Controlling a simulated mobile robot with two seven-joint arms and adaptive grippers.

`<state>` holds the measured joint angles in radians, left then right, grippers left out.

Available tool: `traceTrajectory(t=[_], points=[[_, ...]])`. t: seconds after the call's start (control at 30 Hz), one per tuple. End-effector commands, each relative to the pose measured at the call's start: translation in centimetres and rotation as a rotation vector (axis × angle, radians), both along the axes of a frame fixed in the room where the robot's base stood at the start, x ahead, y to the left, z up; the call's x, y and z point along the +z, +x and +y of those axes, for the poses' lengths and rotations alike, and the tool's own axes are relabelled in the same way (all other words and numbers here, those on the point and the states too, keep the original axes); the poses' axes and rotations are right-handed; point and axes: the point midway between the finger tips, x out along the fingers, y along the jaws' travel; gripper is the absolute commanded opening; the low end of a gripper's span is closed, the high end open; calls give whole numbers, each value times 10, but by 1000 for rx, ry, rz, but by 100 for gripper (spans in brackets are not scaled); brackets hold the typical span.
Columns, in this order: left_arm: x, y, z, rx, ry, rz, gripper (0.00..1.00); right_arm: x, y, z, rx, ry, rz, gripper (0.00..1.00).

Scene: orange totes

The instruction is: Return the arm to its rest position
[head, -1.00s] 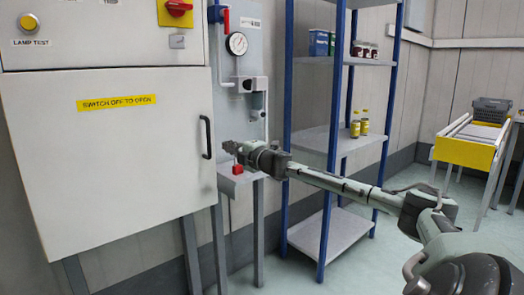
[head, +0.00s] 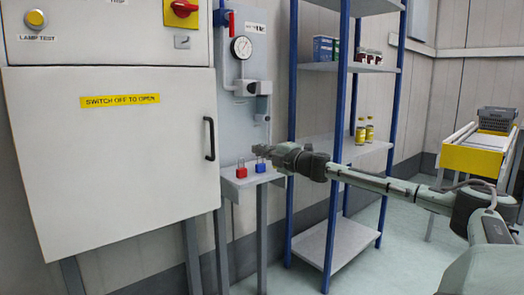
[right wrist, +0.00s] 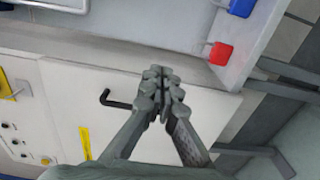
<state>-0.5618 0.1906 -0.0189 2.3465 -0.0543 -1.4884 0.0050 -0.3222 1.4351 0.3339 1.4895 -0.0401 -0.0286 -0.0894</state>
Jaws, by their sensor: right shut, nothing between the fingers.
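My right arm reaches in from the right in the head view. Its gripper (head: 262,149) is in front of the wall panel, just above the small grey shelf. In the right wrist view the gripper (right wrist: 160,74) has its fingertips together with nothing between them. A red padlock (head: 241,170) and a blue padlock (head: 260,166) are on the small shelf (head: 232,185), below the fingertips in the head view. The red padlock (right wrist: 220,53) and the blue padlock (right wrist: 242,7) also show apart from the gripper in the right wrist view. My left gripper is in neither view.
A closed grey cabinet (head: 120,180) with a black handle (head: 209,139) stands at left. A pressure gauge (head: 241,47) is on the panel. A blue-post rack (head: 342,65) holds bottles, jars and boxes. A yellow-fronted stand (head: 472,160) with a grey crate is at far right.

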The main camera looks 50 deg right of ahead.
Motion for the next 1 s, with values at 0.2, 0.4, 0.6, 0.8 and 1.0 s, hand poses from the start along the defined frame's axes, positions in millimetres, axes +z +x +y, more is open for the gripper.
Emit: traceTrajectory(t=[0.2,0.4,0.6,0.8,1.0], points=[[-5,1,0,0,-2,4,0,0,-5,-4,-1,-2,1,0],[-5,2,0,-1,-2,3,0,0,-6,-4,-1,-2,0,0],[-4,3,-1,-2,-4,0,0,-21,-11,-8,-28,31,15,0],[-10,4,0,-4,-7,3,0,-135,-49,-13,-180,215,106,0],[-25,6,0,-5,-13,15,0,-272,-108,21,-370,449,242,0]])
